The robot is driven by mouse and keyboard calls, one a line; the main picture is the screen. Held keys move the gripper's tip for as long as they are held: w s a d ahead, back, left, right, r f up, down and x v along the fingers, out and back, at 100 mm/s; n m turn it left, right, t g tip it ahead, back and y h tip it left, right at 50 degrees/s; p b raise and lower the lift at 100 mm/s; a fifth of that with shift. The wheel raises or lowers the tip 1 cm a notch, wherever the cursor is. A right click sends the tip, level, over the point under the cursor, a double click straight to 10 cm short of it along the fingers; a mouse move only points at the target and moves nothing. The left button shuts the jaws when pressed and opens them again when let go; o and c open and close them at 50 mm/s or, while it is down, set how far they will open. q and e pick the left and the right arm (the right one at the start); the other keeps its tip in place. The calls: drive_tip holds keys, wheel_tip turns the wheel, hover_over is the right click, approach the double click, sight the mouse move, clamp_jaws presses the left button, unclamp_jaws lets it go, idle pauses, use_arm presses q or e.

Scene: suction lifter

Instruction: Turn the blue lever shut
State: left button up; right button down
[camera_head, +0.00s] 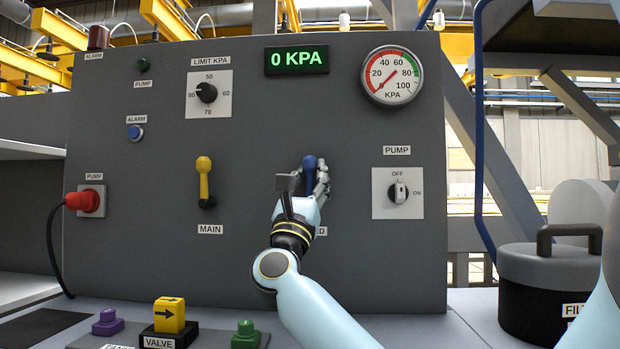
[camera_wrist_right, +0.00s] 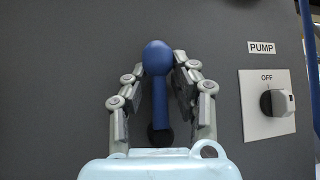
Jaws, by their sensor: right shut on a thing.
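The blue lever (camera_head: 310,163) is on the grey panel, right of the yellow MAIN lever (camera_head: 204,180). It stands upright with its round knob at the top, as the right wrist view also shows (camera_wrist_right: 158,90). My right gripper (camera_head: 308,172) reaches up to it, with one finger on each side of the knob. In the right wrist view the fingertips (camera_wrist_right: 161,60) are shut on the lever just around its knob. The label below the lever is mostly hidden by my wrist. My left gripper is not in view.
The display (camera_head: 297,60) reads 0 KPA, and the round gauge (camera_head: 392,76) is at its right. A yellow valve block (camera_head: 169,316) and purple and green buttons sit on the front ledge. A lidded filter pot (camera_head: 545,285) stands at right.

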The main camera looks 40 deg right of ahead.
drive_tip(key=c, duration=1.1)
unclamp_jaws()
drive_tip(key=shift+o, duration=0.5)
drive_tip(key=shift+a+f, duration=0.1)
drive_tip(key=v, duration=1.2)
